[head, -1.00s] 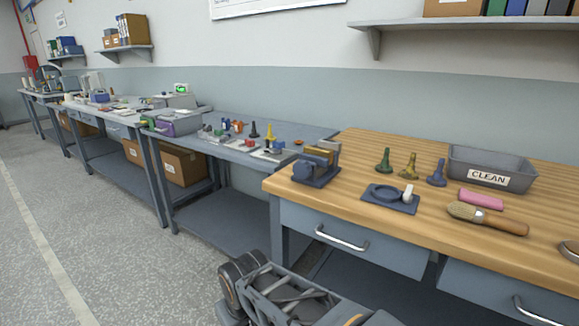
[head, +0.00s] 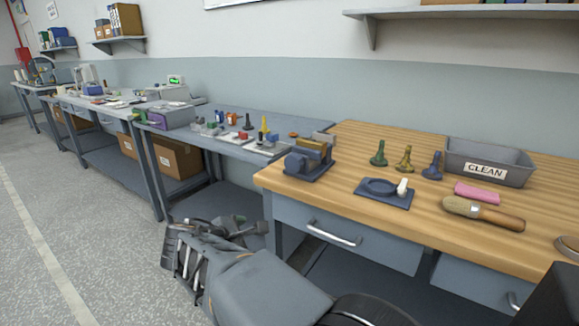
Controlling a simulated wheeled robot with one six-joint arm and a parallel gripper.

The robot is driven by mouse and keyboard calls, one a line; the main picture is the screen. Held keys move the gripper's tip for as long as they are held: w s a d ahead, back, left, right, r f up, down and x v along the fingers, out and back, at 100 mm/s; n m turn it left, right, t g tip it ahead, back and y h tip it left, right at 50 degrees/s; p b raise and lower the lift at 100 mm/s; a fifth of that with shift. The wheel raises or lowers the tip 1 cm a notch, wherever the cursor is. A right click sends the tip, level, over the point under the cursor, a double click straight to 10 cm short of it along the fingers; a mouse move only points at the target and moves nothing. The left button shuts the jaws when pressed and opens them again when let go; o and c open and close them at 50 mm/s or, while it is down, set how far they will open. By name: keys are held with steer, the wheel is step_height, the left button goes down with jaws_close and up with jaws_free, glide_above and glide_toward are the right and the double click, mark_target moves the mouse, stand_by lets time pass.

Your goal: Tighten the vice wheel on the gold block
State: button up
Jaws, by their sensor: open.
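The vice (head: 309,175) stands at the left end of the wooden bench, with a blue-grey base. The gold block (head: 314,145) sits between its jaws. A dark round part on its left front looks like the vice wheel (head: 294,161). My gripper (head: 182,264) is in the lower left, out over the floor in front of the benches. It is open, with nothing seen between its fingers. It is apart from the vice, to its left and lower in the picture. Its fingertips are hard to make out.
A blue plate with a ring and a white piece (head: 382,192) lies right of the vice. Green, gold and blue bobbin-like pieces (head: 404,160) stand behind it. A grey CLEAN tray (head: 487,150), a pink block (head: 478,191) and a brush (head: 484,212) are further right. A drawer handle (head: 333,233) juts out below.

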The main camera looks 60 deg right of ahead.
mark_target(291, 165)
steer(key=d+r+n+g+h, duration=0.1)
steer(key=d+r+n+h, duration=0.65)
steer(key=r, duration=0.25)
steer(key=shift+m, duration=0.35)
steer(key=d, duration=0.4)
steer(key=d+b, duration=0.1)
steer(key=d, duration=0.4)
steer(key=d+b, duration=0.1)
steer(key=d, duration=0.4)
steer(key=shift+w+d+r, duration=0.1)
steer(key=shift+w+r, duration=0.15)
steer(key=shift+w, duration=0.05)
steer(key=shift+c, duration=0.4)
